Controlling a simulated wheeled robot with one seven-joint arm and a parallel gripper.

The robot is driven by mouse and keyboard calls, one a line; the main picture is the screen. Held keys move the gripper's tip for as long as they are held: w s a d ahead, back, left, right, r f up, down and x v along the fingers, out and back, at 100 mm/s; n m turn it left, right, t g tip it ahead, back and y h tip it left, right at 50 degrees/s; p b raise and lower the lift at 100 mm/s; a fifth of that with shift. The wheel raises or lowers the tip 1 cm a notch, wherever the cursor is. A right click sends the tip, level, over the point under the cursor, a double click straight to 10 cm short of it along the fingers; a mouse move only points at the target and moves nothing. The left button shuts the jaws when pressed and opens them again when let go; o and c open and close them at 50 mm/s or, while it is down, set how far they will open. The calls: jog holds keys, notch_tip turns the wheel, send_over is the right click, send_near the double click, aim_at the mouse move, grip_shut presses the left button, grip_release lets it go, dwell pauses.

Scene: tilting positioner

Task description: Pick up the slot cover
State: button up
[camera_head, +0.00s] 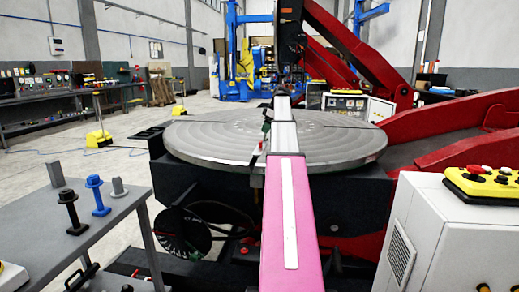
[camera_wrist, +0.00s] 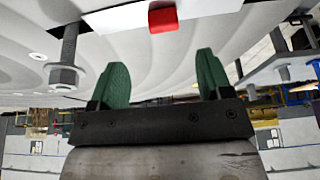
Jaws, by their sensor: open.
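My gripper (camera_wrist: 160,62) shows in the wrist view with two green fingers spread apart and nothing between them. Beyond the fingertips is the grey round turntable with ring grooves (camera_wrist: 150,65). A small red block (camera_wrist: 163,18) sits against a pale flat strip (camera_wrist: 115,17) at the top of the wrist view, apart from the fingers. I cannot tell whether either is the slot cover. In the head view the turntable (camera_head: 335,150) lies about level, and my pink and white arm crosses over it, hiding its middle. My gripper is mostly hidden there.
A grey bench (camera_head: 95,225) at the left holds a blue bolt (camera_head: 97,196), a black bolt (camera_head: 71,211) and grey pieces. A white cabinet (camera_head: 440,240) with a yellow button box (camera_head: 482,183) stands at the right. A bolt with a nut (camera_wrist: 64,73) is left of the fingers.

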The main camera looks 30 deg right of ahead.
aim_at(261, 142)
jog(key=x, duration=0.8)
jog(key=shift+s+a, duration=0.15)
jog(key=shift+s, duration=0.15)
jog(key=shift+r, duration=0.1)
jog(key=c, duration=1.2)
